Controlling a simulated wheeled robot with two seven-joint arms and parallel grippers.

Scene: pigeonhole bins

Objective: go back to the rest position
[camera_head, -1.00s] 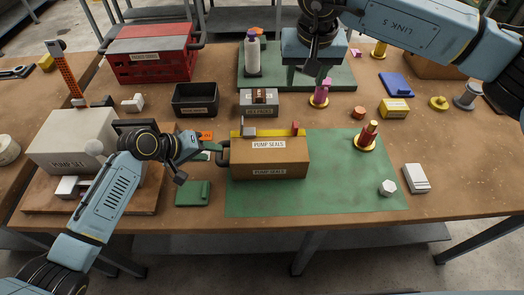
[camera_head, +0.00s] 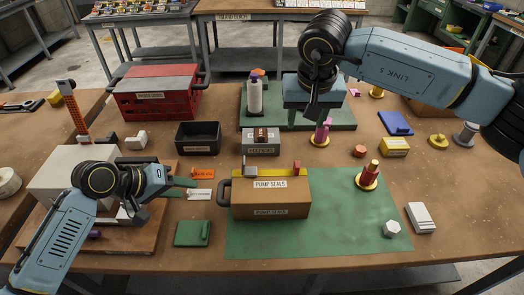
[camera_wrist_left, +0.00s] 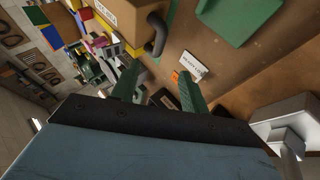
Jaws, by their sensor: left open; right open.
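My left gripper (camera_head: 187,188) is open and empty over the table's left part, beside the grey pump set box (camera_head: 65,165). Its two green fingers also show in the left wrist view (camera_wrist_left: 158,80), with nothing between them. The brown pump seals box (camera_head: 270,200) stands to its right, on the edge of the green mat (camera_head: 330,235), its dark handle (camera_head: 225,193) clear of the fingers. My right gripper (camera_head: 307,118) is open above the rear green mat (camera_head: 345,115).
A black bin (camera_head: 198,138), a red crate (camera_head: 155,97) and a small grey box (camera_head: 261,143) stand behind. A green block (camera_head: 193,233) lies in front of the left gripper. An orange tag (camera_head: 202,174) and a white tag (camera_head: 199,194) lie near its fingers.

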